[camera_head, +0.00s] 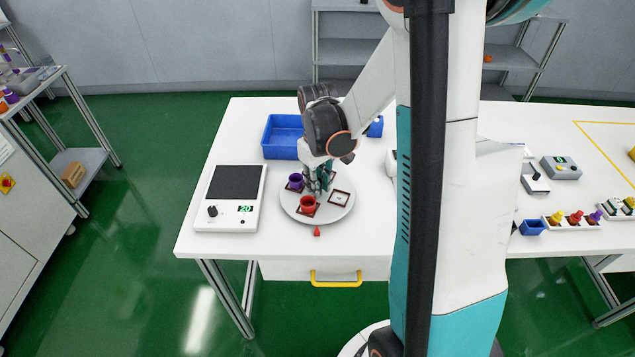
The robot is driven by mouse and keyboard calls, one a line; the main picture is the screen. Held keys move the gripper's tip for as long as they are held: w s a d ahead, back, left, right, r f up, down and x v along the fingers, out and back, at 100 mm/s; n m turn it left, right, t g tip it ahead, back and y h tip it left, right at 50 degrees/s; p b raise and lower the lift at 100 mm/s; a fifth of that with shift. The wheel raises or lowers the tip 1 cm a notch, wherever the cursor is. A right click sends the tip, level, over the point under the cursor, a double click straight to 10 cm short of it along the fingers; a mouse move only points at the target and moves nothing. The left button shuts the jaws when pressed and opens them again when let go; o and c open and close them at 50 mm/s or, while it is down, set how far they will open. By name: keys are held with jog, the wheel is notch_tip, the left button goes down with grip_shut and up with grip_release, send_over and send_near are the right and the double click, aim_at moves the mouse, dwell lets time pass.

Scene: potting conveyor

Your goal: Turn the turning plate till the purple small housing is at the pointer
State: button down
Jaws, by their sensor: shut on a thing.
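The round grey turning plate (325,215) lies on the white table, with small dark-framed places on it. The purple small housing (296,181) stands at the plate's left, toward the back. A larger red housing (309,204) stands near the plate's front, slightly left of the pointer. The red pointer (317,231) is on the table just in front of the plate. My gripper (317,189) is down over the plate's middle, right of the purple housing and behind the red one. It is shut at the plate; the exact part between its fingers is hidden.
A scale (230,197) reading 20 stands left of the plate. A blue bin (282,137) is behind it. On the right are a small blue box (532,227) and a white holder with coloured pieces (571,221). My arm hides the table's middle.

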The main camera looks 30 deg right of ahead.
jog(key=shift+n, duration=8.4)
jog(key=shift+w+n, duration=0.1)
jog(key=shift+n, duration=2.7)
jog(key=c, duration=1.7)
grip_release()
